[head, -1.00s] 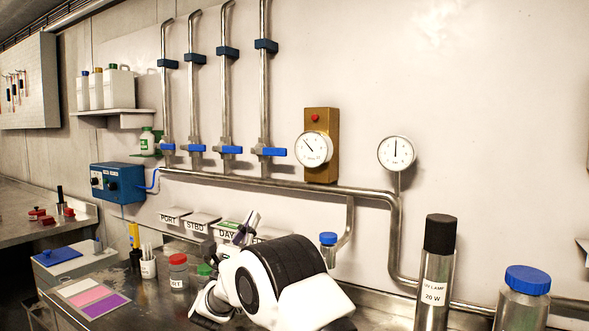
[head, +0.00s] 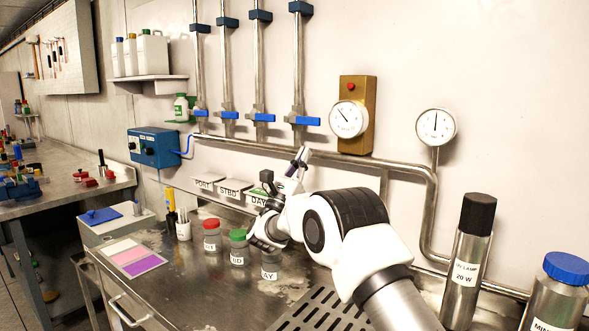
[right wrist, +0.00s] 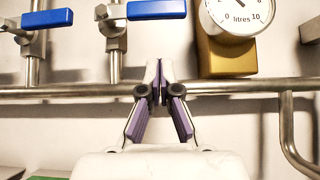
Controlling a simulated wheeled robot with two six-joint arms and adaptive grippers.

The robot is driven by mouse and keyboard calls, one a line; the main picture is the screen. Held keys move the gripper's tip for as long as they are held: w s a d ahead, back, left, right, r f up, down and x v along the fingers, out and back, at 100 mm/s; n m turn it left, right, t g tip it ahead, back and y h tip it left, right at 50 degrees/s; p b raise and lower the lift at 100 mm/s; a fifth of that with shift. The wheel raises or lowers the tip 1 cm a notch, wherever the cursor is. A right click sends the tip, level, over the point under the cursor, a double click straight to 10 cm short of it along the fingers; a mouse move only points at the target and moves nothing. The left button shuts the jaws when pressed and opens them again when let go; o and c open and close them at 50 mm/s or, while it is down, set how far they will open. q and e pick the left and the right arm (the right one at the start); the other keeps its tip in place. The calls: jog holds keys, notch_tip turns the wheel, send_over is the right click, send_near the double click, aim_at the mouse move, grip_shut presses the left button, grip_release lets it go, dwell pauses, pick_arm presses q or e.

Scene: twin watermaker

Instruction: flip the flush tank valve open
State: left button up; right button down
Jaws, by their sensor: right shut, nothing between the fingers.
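Several blue valve handles stand crosswise on the vertical wall pipes. The rightmost handle (head: 307,121) is nearest the brass-coloured gauge block; it also shows at the top of the right wrist view (right wrist: 157,9), with its neighbour (right wrist: 48,18) to the left. No label at the handles tells which is the flush tank's. My right gripper (head: 303,156) is shut and empty, pointing up, a little below the rightmost handle and apart from it. In the right wrist view its purple-padded fingers (right wrist: 159,82) meet in front of the horizontal pipe. My left gripper is out of view.
The horizontal pipe (head: 330,158) runs below the valves. A brass-coloured gauge block (head: 357,88) is right of them. Labelled jars (head: 212,236) stand on the bench under my arm. A lamp canister (head: 470,245) stands at the right. The wall around the handles is clear.

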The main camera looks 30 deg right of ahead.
aim_at(301, 120)
jog(key=r, duration=0.1)
jog(key=r+p, duration=0.1)
jog(key=r, duration=0.3)
jog(key=shift+w+d, duration=0.15)
jog(key=shift+d, duration=0.25)
jog(key=shift+f, duration=0.1)
